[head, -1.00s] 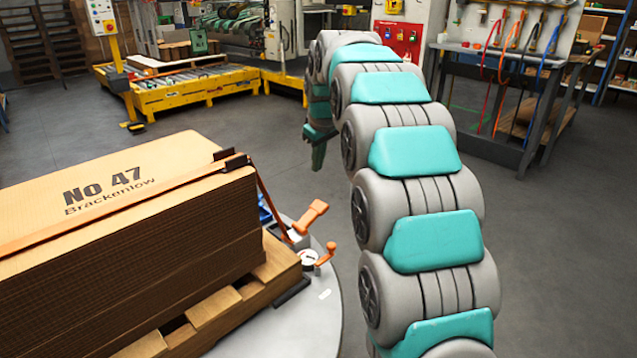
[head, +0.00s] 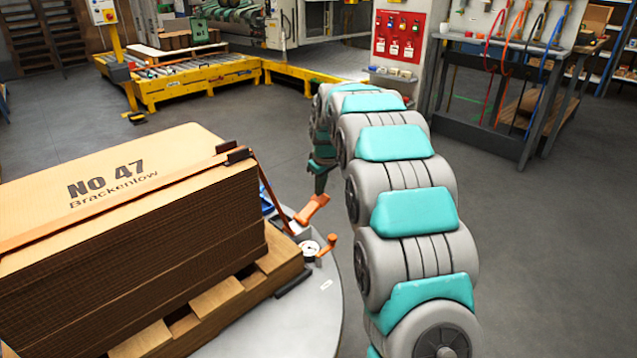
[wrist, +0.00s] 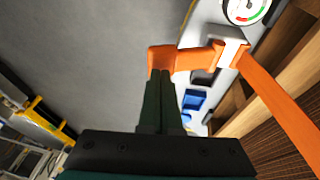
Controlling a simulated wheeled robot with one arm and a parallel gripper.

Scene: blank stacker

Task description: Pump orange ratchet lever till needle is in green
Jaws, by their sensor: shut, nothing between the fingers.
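The orange ratchet lever (head: 312,209) sticks up and to the right beside the strapped cardboard stack. In the wrist view its wide grip end (wrist: 190,60) lies just beyond my fingertips. My gripper (head: 319,188) is shut and empty, its dark green fingers (wrist: 161,80) together at the lever's end; whether they touch it I cannot tell. The round white gauge (head: 309,248) sits below the lever. In the wrist view the gauge (wrist: 243,12) is cut off by the top edge; green and red arcs show, but I cannot read the needle surely.
A smaller orange handle (head: 328,249) stands right of the gauge. An orange strap (head: 120,197) crosses the cardboard stack (head: 130,240), which rests on a wooden pallet (head: 215,305) over a grey round plate (head: 322,310). Open floor (head: 250,120) lies behind.

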